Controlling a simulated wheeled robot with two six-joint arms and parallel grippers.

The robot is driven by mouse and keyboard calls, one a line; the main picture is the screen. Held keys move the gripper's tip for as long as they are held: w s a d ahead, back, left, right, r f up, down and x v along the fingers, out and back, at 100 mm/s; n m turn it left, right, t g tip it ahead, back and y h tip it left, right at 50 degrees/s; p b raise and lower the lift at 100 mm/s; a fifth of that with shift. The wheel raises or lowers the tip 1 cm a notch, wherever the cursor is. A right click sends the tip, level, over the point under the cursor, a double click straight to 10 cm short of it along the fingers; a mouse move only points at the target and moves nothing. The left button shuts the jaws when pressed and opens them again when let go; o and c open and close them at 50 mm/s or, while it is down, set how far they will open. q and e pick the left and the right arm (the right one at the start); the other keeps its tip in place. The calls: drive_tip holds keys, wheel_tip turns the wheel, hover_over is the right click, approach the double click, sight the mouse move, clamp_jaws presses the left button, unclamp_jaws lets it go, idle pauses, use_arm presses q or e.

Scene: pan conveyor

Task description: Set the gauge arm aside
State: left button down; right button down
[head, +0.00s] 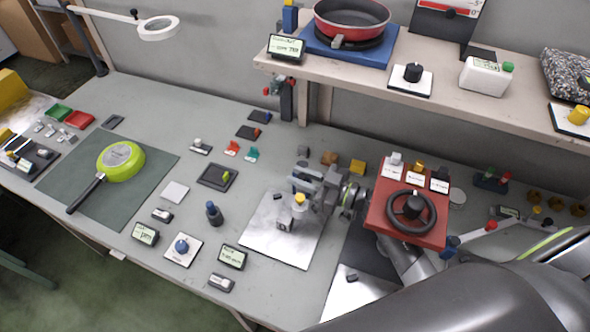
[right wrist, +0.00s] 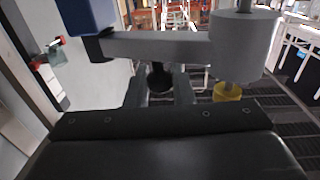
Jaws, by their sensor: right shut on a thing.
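The gauge arm (right wrist: 160,46) is a grey bar with a thick grey cylinder at its right end in the right wrist view. A yellow tip (right wrist: 228,92) shows below the cylinder, and a blue block shows at the bar's left end. My right gripper (right wrist: 165,90) is shut on the gauge arm's dark stem below the bar. The gripper hides part of the gauge arm there. My left gripper is not in view.
A red box (head: 432,238) with a black ring stands right of my right gripper. A green pan (head: 121,161) lies on the dark mat (head: 85,205) at left. Small displays and knobs stand mid-table. A shelf (head: 340,72) with a red pan (head: 352,20) overhangs the back.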

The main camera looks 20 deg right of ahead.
drive_tip(key=shift+d+g, duration=0.3)
drive_tip(key=shift+s+a+n+y, duration=0.1)
drive_tip(key=shift+n+y, duration=0.2)
drive_tip(key=c, duration=1.3)
unclamp_jaws()
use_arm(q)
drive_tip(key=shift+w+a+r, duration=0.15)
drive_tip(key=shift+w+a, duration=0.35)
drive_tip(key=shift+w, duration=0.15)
use_arm(e)
drive_tip(key=shift+a, duration=0.1)
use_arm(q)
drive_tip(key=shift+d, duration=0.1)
